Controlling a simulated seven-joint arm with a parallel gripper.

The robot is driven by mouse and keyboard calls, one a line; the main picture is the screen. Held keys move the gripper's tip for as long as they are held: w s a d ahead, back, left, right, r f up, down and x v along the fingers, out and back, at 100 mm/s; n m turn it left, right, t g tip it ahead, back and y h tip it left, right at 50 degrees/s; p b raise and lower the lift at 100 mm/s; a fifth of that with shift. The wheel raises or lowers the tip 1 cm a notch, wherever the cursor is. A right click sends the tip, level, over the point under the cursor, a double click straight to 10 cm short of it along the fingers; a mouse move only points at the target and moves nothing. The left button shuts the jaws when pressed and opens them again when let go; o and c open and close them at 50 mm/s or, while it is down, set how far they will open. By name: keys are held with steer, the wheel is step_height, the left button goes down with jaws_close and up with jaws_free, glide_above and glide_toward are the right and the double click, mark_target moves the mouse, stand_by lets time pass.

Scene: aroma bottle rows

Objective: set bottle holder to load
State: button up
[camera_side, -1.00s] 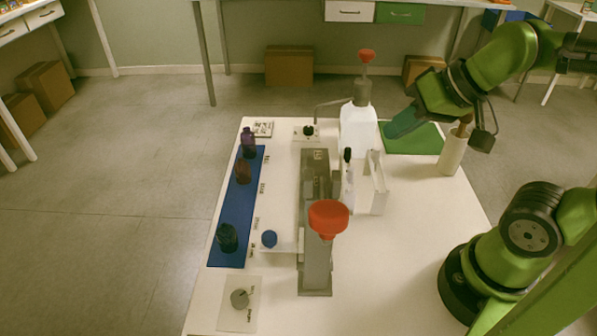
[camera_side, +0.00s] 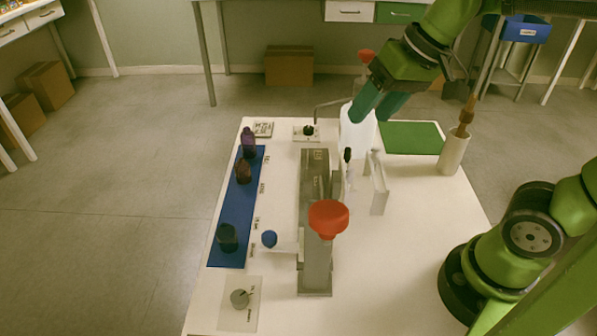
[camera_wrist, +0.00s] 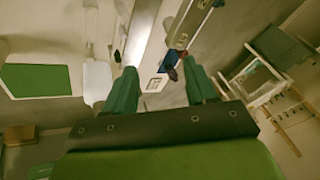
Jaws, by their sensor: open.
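A grey upright-railed stand (camera_side: 315,265) with a large red knob (camera_side: 328,217) stands mid-table in the side view. I cannot tell for certain which part is the bottle holder, and no load mark is readable. Dark bottles stand on a blue strip (camera_side: 232,205) at the left: a purple one (camera_side: 248,143), a brown one (camera_side: 243,171) and a dark green one (camera_side: 228,238). My gripper (camera_side: 378,108) is open and empty over the back of the table, by the white pump bottle (camera_side: 357,136). Its two green fingers (camera_wrist: 160,80) show apart in the wrist view.
A green mat (camera_side: 411,137) lies at the back right. A white cylinder (camera_side: 453,155) holding a brown-handled tool stands beside it. A white upright rack (camera_side: 378,185) is right of the stand.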

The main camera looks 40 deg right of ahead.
steer(key=w+a+n+g, duration=0.1)
steer(key=w+a+g, duration=0.35)
steer(key=w, duration=0.25)
steer(key=n+g+h, duration=0.2)
steer(key=g, duration=0.3)
glide_above(268, 235)
steer(key=w, duration=0.7)
step_height(268, 235, down, 8)
steer(key=shift+t, duration=0.25)
steer(key=x, duration=1.7)
steer(key=shift+s+d, duration=0.15)
jaws_close()
